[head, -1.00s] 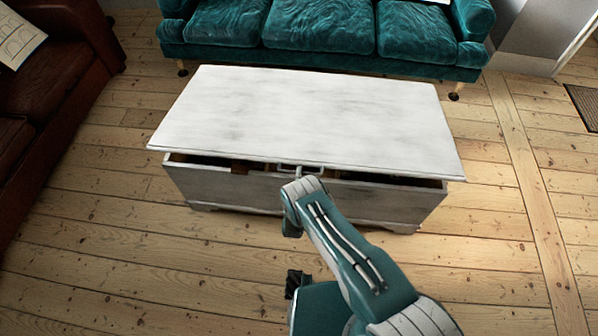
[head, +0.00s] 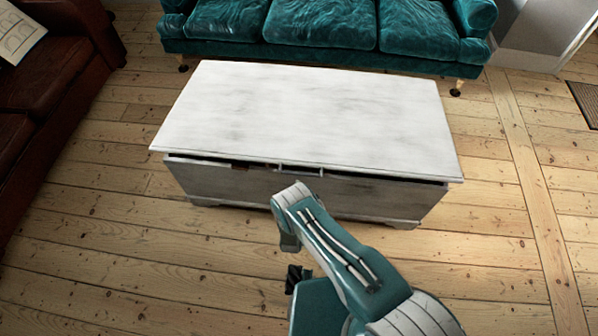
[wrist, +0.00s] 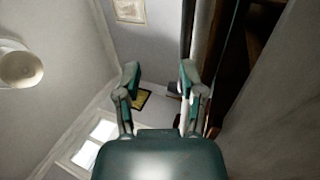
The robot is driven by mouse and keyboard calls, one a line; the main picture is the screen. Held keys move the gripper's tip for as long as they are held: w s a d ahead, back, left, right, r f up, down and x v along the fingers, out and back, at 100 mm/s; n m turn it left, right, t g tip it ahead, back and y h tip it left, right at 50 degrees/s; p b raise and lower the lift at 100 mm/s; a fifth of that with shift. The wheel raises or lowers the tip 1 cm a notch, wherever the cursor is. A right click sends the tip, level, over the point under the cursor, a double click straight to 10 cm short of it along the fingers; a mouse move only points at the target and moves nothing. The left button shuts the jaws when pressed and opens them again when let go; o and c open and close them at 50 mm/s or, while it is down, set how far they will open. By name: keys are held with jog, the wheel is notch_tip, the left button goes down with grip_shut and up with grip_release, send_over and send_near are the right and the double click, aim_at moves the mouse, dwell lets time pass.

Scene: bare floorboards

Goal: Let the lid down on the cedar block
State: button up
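The white-grey chest (head: 350,196) stands in front of me, its pale lid (head: 310,110) tilted slightly up at the front. A narrow dark gap runs between the lid's front edge and the chest's front wall. A small brown patch shows in the gap left of the middle; I cannot tell if it is the cedar block. In the wrist view my gripper (wrist: 159,72) has its two fingers apart with nothing between them. Its right finger is close to a pale edge beside the dark gap; contact cannot be told.
A teal sofa (head: 320,22) stands close behind the chest. A brown leather sofa (head: 50,85) is at the left. Bare floorboards (head: 120,260) are clear to the front left and to the right. A dark mat (head: 585,103) lies at the far right.

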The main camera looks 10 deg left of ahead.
jog(key=v, duration=0.5)
jog(key=shift+s+f, duration=0.1)
jog(key=shift+s, duration=0.05)
